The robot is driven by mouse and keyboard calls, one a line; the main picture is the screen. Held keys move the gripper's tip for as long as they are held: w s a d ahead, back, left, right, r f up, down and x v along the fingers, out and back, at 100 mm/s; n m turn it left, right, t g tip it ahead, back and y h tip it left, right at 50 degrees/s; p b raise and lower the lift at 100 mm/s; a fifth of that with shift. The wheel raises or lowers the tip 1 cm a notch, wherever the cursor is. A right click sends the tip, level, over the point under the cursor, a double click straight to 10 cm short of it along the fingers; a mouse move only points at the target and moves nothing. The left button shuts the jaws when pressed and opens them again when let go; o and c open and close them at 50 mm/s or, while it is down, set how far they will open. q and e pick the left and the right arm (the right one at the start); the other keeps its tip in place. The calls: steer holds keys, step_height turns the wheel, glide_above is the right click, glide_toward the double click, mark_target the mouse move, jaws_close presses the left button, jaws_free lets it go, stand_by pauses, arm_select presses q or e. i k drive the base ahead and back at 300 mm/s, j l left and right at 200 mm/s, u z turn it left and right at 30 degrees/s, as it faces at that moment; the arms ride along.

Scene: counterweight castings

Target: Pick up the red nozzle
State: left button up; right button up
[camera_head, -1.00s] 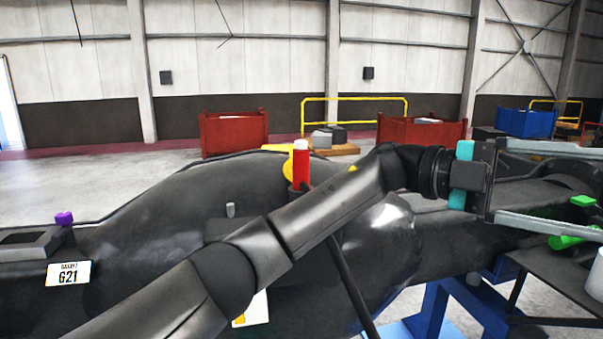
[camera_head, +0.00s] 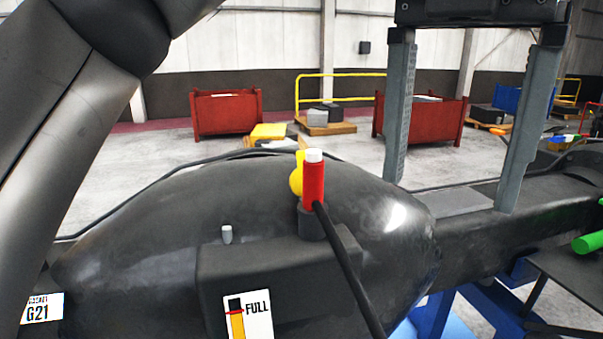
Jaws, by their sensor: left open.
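The red nozzle (camera_head: 313,186) stands upright with a white cap on top, in a dark holder (camera_head: 312,222) on the black casting. A black hose runs from it down to the right, and a yellow part shows behind its left side. My left gripper (camera_head: 451,190) hangs from the top right with its two grey fingers pointing down, wide apart and empty. It is to the right of the nozzle and apart from it. My right gripper is not in view.
The large black casting (camera_head: 150,215) fills the middle, with a "FULL" gauge label (camera_head: 249,316) and a G21 tag (camera_head: 42,309). A green cylinder (camera_head: 588,242) lies at the right. Red bins (camera_head: 226,112) and a yellow rail stand far behind on open floor.

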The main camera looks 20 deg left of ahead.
mark_target(313, 172)
steer(key=i+j, duration=0.8)
steer(key=j, duration=0.1)
